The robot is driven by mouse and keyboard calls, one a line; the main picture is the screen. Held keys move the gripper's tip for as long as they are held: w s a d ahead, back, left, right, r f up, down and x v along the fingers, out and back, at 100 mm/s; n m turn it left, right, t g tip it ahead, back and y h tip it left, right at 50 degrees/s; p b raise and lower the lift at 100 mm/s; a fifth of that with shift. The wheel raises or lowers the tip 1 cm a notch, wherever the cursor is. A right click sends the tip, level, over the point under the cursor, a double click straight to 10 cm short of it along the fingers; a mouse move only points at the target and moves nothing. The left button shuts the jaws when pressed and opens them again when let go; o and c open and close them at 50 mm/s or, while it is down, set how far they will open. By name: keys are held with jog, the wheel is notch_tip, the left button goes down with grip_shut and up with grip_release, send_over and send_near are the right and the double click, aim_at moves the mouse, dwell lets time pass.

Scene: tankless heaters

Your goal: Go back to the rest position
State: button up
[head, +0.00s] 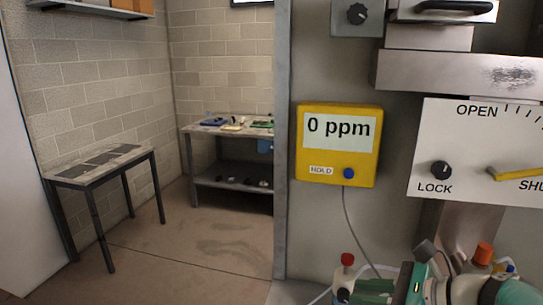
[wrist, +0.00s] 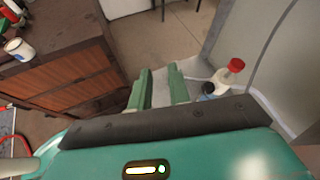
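My gripper shows in the wrist view (wrist: 159,82), with two green fingers apart and nothing between them. The floor shows beyond the fingertips. In the head view, parts of my green and grey arm are at the lower right edge, low in front of the wall equipment.
A yellow gas meter (head: 338,145) reading "0 ppm" hangs on the grey panel. A white lock plate (head: 480,150) is right of it. A wooden cabinet (wrist: 75,75) is at left. Open floor (head: 190,250) lies left.

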jog(key=s+a+f+n+g+h, duration=0.1)
jog(key=n+h, duration=0.4)
jog(key=n, duration=0.6)
jog(key=s+a+f+n+g+h, duration=0.1)
jog(key=s+f+n+h, duration=0.3)
jog(key=n, duration=0.8)
jog(key=shift+s+a+n+g+h, duration=0.3)
jog(key=shift+s+a+h, duration=0.1)
jog(key=shift+s, duration=0.75)
